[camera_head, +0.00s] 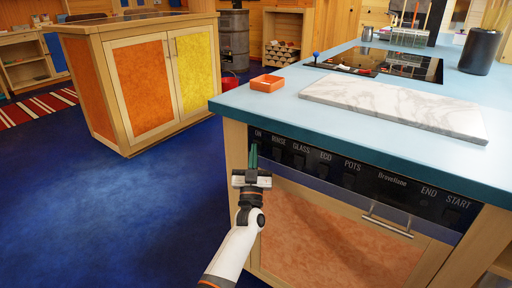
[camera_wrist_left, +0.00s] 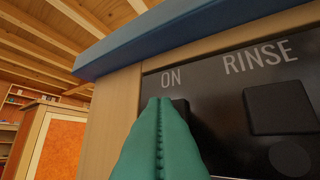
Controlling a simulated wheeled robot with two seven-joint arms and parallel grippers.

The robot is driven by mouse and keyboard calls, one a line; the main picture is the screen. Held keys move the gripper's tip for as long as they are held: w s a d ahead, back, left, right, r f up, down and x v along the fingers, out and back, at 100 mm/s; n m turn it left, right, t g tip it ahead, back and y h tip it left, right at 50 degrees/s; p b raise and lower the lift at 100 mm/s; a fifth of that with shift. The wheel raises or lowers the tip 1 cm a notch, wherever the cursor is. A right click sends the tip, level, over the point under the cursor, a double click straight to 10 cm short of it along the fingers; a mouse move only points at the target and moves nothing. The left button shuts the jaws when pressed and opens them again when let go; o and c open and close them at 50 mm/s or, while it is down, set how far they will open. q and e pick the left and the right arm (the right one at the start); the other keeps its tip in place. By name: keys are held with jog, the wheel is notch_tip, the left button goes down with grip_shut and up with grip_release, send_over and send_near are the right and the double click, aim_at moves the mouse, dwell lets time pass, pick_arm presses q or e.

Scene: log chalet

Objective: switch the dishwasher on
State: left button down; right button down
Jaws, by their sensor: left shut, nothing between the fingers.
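The dishwasher's black control panel (camera_head: 350,178) runs under the blue counter edge, with the labels ON, RINSE, GLASS, ECO, POTS, END and START. Below it is the orange door with a metal handle (camera_head: 387,226). My left gripper (camera_head: 253,155) is shut and empty, its green fingers in front of the panel's left end, by the ON label. In the left wrist view the shut fingertips (camera_wrist_left: 161,102) cover most of the black button (camera_wrist_left: 181,108) under ON. I cannot tell whether they touch it. The RINSE button (camera_wrist_left: 282,107) shows to the right. My right gripper is out of view.
The blue counter (camera_head: 240,100) overhangs the panel and holds an orange dish (camera_head: 267,83), a marble slab (camera_head: 400,106) and a black hob (camera_head: 385,64). An orange and yellow cabinet (camera_head: 141,85) stands at the left. The blue floor (camera_head: 110,210) between is clear.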

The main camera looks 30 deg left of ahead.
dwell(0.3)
pick_arm(q)
jog(key=shift+s+p, duration=0.3)
jog(key=shift+p, duration=0.1)
jog(key=shift+s, duration=0.4)
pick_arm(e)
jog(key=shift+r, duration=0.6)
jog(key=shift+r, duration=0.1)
